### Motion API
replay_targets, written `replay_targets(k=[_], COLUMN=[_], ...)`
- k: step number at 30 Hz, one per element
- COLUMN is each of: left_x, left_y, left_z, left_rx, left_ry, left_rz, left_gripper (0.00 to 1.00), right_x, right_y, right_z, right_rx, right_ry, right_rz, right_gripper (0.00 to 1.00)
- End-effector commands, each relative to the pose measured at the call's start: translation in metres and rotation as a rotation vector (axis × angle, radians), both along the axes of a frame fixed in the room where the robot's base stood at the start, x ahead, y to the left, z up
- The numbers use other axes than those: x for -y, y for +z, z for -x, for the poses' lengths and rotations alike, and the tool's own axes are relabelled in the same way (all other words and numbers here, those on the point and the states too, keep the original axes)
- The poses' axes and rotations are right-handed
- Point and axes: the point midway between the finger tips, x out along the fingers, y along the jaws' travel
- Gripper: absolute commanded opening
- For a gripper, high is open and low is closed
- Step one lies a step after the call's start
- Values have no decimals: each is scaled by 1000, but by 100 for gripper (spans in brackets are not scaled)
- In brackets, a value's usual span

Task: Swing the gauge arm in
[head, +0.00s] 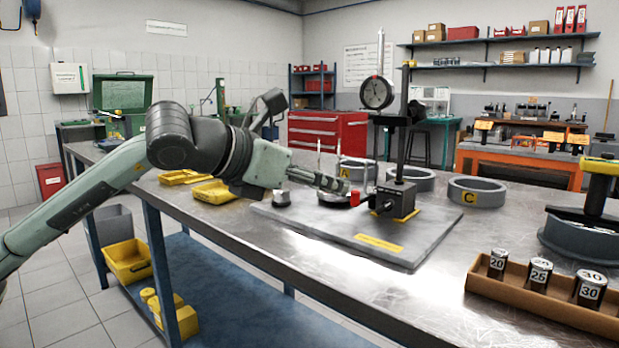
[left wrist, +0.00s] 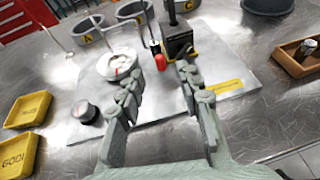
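The dial gauge (head: 376,92) hangs on a short horizontal arm (head: 390,120) from the black upright post (head: 405,130). The post rises from a black block base (head: 396,200) on a grey plate (head: 420,238); the base also shows in the left wrist view (left wrist: 178,42). A red-tipped lever (head: 355,198) sits beside the base. My left gripper (head: 345,184) is low over the plate, left of the base. In the left wrist view its fingers (left wrist: 157,84) are apart and nothing is gripped; the red tip (left wrist: 160,62) shows just beyond, between the fingertips. My right gripper is out of view.
A round pale dish (left wrist: 117,65) and a small dark-topped cylinder (head: 282,198) stand left of the base. Grey rings (head: 477,192) lie behind. Yellow trays (head: 213,192) are at left. A wooden rack (head: 540,308) with numbered cylinders occupies the front right.

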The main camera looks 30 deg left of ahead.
Motion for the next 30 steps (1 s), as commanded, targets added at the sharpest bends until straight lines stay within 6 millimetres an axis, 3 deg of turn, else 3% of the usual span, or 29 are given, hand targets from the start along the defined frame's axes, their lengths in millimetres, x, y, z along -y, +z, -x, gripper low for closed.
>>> replay_targets(k=[12, 30], left_x=[-8, -8], left_y=[12, 13], left_z=[29, 30], left_rx=[-2, 0], left_ry=[-3, -2], left_rz=[0, 0], left_gripper=[35, 35], right_x=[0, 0], right_y=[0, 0], right_z=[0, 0], right_rx=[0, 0], right_ry=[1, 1], right_rz=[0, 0], right_gripper=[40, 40])
